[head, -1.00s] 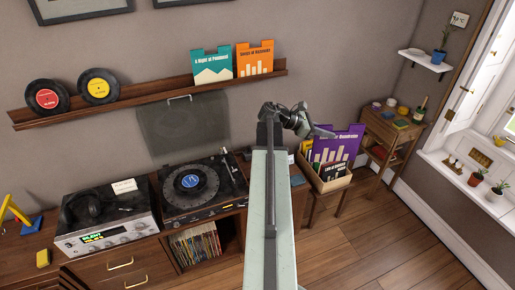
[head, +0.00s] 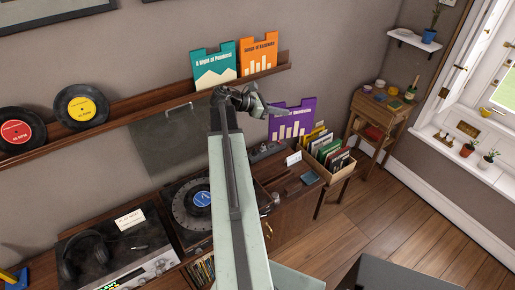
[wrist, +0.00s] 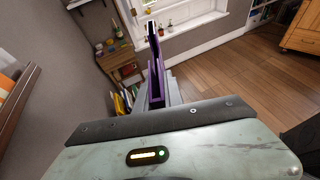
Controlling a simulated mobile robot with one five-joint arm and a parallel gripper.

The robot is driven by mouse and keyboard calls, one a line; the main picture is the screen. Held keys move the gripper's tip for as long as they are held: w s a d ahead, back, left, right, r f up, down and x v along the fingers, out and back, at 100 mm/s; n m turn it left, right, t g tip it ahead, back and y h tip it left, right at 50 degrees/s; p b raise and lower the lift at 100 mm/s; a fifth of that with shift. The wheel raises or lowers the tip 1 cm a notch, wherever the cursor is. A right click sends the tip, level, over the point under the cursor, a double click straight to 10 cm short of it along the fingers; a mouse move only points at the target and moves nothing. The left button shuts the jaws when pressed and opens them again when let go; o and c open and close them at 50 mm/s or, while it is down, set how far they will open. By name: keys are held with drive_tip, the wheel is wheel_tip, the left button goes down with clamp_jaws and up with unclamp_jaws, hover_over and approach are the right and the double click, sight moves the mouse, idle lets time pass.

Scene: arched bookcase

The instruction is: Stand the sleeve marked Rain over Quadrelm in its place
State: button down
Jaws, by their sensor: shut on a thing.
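The purple sleeve (head: 291,122) has pale bars and white lettering; its title is partly hidden and only its end reads like Quadrelm. My gripper (head: 268,109) is shut on its upper left edge and holds it in the air, right of and below the ledge's right end. In the wrist view the sleeve (wrist: 155,85) shows edge-on between my fingers (wrist: 158,80). A teal sleeve (head: 214,67) and an orange sleeve (head: 258,60) stand side by side on the wooden wall ledge (head: 140,103), near its right end.
Two records, red-labelled (head: 16,132) and yellow-labelled (head: 82,107), stand on the ledge's left; the ledge between them and the teal sleeve is bare. Below are a turntable (head: 190,210) with its lid (head: 170,140) raised, and a crate of sleeves (head: 338,172). A small side table (head: 385,110) stands right.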

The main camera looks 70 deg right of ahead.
drive_tip(key=w+f+n+t+h+b, duration=0.1)
drive_tip(key=f+b, duration=1.1)
drive_tip(key=w+d+f+n+t+h+b, duration=0.1)
drive_tip(key=w+f+n+t+b, duration=0.1)
drive_tip(key=f+b, duration=1.1)
drive_tip(key=shift+w+n+h, duration=0.15)
drive_tip(key=shift+n+h, duration=0.15)
drive_tip(key=shift+h, duration=0.1)
drive_tip(key=shift+d+f, duration=0.1)
drive_tip(key=shift+f, duration=0.05)
wheel_tip(320, 180, down, 6)
drive_tip(key=b, duration=0.6)
drive_tip(key=shift+f+b, duration=1.9)
drive_tip(key=shift+b, duration=0.2)
drive_tip(key=c, duration=1.4)
unclamp_jaws()
drive_tip(key=shift+o, duration=0.2)
